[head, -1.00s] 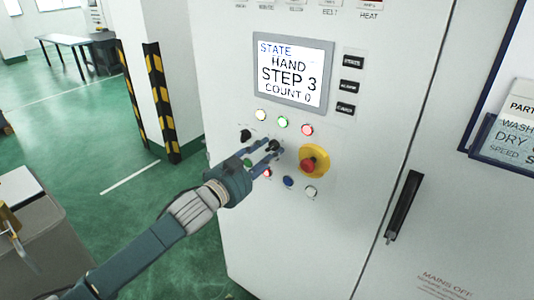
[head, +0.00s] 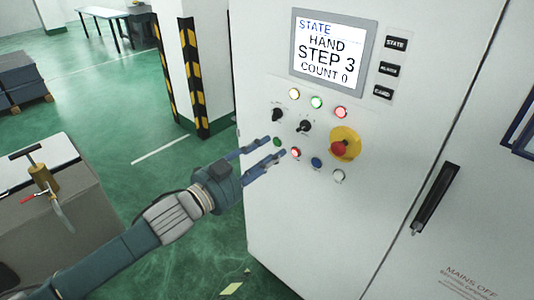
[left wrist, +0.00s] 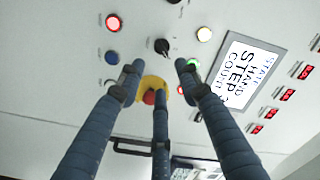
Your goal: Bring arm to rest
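My left gripper (head: 276,149) reaches in from the left, in front of the white control cabinet (head: 300,215). Its blue-grey fingers are spread and hold nothing. In the head view its tips lie just below the black selector knob (head: 304,126), close to the green button (head: 277,142) and the lit red button (head: 295,152). In the left wrist view three open fingers (left wrist: 160,76) show, with the black knob (left wrist: 162,46) clear beyond them. The display (head: 328,55) reads STATE HAND STEP 3 COUNT 0. My right gripper is not in view.
A red emergency stop on a yellow base (head: 344,144) sits right of the knob. A black door handle (head: 435,198) is lower right. A grey bench (head: 95,215) with a brass T-handled tool (head: 42,178) stands at left.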

